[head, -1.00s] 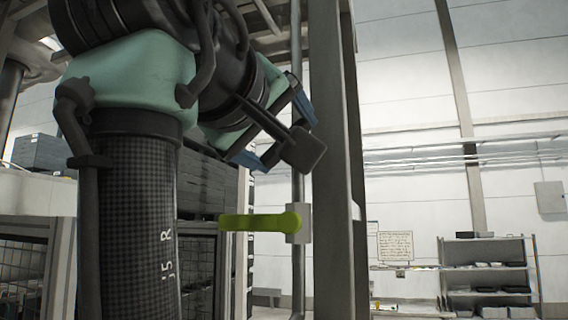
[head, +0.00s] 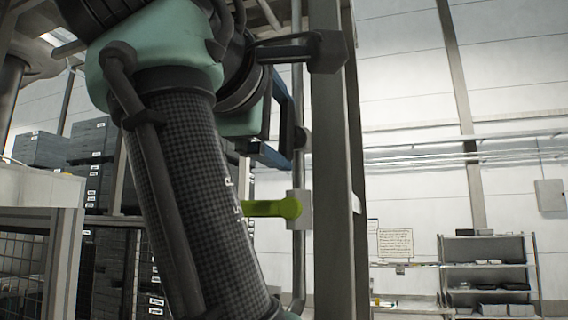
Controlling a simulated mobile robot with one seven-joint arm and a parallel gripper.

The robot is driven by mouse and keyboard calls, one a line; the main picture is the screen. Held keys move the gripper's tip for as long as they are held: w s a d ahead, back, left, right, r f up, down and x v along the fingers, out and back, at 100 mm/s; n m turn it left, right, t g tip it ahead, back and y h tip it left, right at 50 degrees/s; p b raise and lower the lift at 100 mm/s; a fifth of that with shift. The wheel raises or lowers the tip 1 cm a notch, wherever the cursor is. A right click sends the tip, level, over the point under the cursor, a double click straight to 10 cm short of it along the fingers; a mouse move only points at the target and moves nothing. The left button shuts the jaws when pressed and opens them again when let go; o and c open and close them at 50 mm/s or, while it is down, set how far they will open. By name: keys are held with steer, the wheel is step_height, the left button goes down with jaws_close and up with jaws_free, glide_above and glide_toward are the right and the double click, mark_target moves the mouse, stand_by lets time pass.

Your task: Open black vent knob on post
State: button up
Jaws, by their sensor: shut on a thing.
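The black vent knob (head: 302,138) shows as a small dark round shape on the thin upright pipe beside the grey post (head: 330,190). My gripper (head: 291,140), with blue fingers, is at the knob from the left and is shut on it. The fingers and arm partly hide the knob, so how far it is turned cannot be told.
A yellow-green lever handle (head: 272,208) on a grey box (head: 299,210) sits just below my gripper. My forearm crosses in front of its left end. Stacked dark crates (head: 92,140) stand at left; a shelf rack (head: 487,262) stands far right.

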steer(key=shift+d+r+n, duration=0.1)
steer(key=shift+r+n, duration=0.1)
steer(key=shift+n, duration=0.2)
